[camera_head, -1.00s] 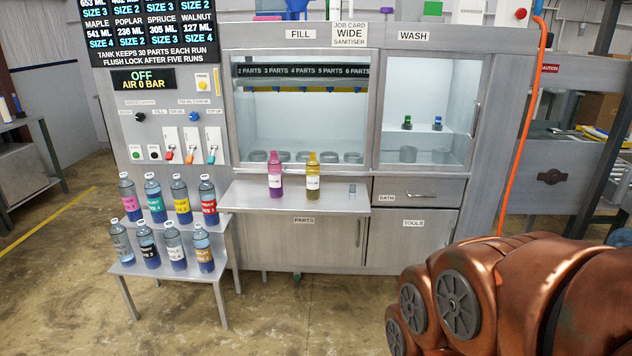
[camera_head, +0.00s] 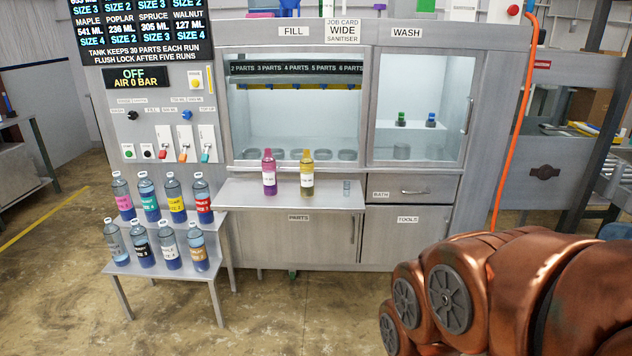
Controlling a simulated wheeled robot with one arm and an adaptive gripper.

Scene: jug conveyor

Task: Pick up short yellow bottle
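A short yellow bottle (camera_head: 307,176) with a white label stands upright on the metal shelf (camera_head: 235,196) in front of the fill cabinet. A magenta bottle (camera_head: 269,174) with a white label stands upright just left of it, a small gap apart. My copper-coloured arm fills the lower right of the view, apart from the shelf and the bottles. My gripper is outside the frame, so its state is hidden.
A two-step stand (camera_head: 121,268) at left holds several labelled blue bottles. An orange hose (camera_head: 513,130) hangs at right. The floor (camera_head: 270,315) in front is clear.

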